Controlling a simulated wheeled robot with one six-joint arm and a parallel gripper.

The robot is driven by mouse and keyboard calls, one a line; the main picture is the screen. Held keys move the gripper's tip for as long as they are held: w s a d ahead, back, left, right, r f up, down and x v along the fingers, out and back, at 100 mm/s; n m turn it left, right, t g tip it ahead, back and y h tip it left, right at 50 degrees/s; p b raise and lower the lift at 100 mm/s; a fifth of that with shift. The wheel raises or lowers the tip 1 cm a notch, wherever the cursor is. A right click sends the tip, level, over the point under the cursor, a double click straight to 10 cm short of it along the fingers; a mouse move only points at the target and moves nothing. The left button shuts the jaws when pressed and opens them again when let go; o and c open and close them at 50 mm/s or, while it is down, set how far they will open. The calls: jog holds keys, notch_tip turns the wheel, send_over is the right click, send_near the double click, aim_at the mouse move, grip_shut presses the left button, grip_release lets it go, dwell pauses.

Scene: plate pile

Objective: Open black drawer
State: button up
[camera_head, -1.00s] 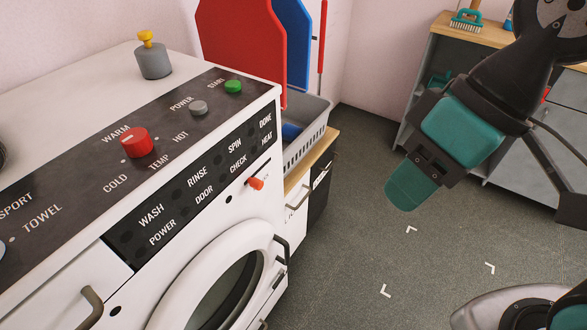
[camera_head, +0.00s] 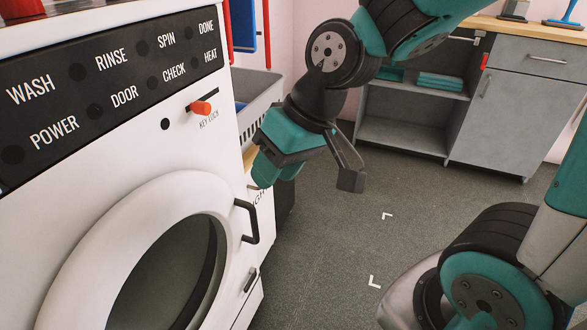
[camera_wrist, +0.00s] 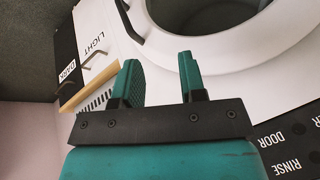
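In the wrist view the black drawer front (camera_wrist: 66,38) is at the upper left, beside a white front (camera_wrist: 92,40) marked LIGHT. In the head view only a dark sliver of the black unit (camera_head: 284,200) shows behind my arm; its handle is hidden there. My gripper (camera_head: 264,174) is just right of the washing machine, in front of the drawer unit. In the wrist view my gripper (camera_wrist: 160,70) has its two fingers apart with nothing between them. It is apart from the black drawer, which looks shut.
The white washing machine (camera_head: 225,140) fills the left, with its round door (camera_head: 75,262) and black door handle (camera_head: 247,222) jutting out. A grey basket (camera_head: 252,92) stands on the drawer unit. Grey cabinets (camera_head: 520,105) line the back right. The floor (camera_head: 330,270) between is clear.

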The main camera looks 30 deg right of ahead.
jog(key=w+d+f+m+t+b, duration=0.2)
jog(key=w+f+b, duration=0.3)
jog(key=f+b, duration=0.4)
jog(key=w+d+f+m+t+b, duration=0.15)
jog(key=w+f+b, duration=0.25)
jog(key=f+b, duration=0.5)
jog(key=w+d+f+m+t+b, duration=0.15)
jog(key=w+f+b, duration=0.4)
jog(key=f, duration=0.55)
jog(key=w+d+f+m+t+y+b, duration=0.1)
jog(key=w+d+f+m+t+b, duration=0.1)
jog(key=w+d+m+t+b, duration=0.45)
jog(key=w+d+f+m+t+h+b, duration=0.1)
jog(key=w+d+m+t+h, duration=0.25)
jog(key=d+m, duration=0.35)
jog(key=w+d+f+m+t+h, duration=0.2)
jog(key=w+d+m+h, duration=0.3)
jog(key=d, duration=0.4)
jog(key=shift+m, duration=0.45)
jog(key=shift+p+x, duration=0.65)
jog(key=shift+x, duration=7.35)
jog(key=shift+a, duration=0.15)
grip_shut()
